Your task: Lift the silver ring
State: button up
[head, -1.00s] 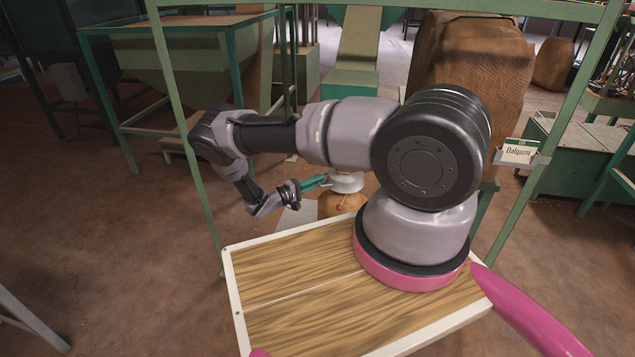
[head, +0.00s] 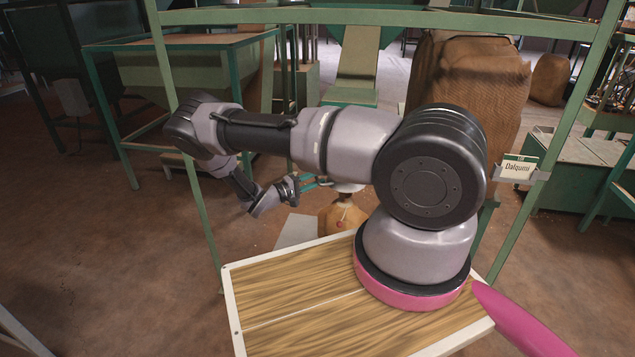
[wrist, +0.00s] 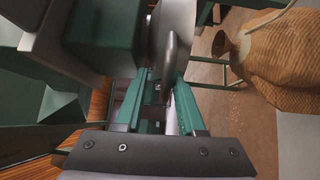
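The silver ring (head: 348,187) shows as a pale band just above an orange-brown object, partly hidden behind my arm in the head view. In the wrist view a grey, curved metal piece (wrist: 170,40), apparently the ring, stands at the far end of my fingers. My gripper (wrist: 162,75) has two teal fingers set apart, with a gap between them. Their tips are at the lower edge of the metal piece. I cannot tell whether they touch it. In the head view my gripper (head: 325,183) reaches right toward the ring, its tips mostly hidden.
The orange-brown object (head: 341,216) is below the ring. A large woven sack (head: 468,85) stands behind my arm, and a green frame (head: 390,17) surrounds the area. A green hopper (head: 190,75) is at the back left. A label (head: 518,168) reads "Dalqumi". The left floor is open.

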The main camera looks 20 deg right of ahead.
jog(key=shift+f, duration=0.1)
jog(key=shift+a, duration=0.1)
jog(key=v, duration=1)
jog(key=shift+a, duration=0.3)
jog(key=shift+s, duration=0.15)
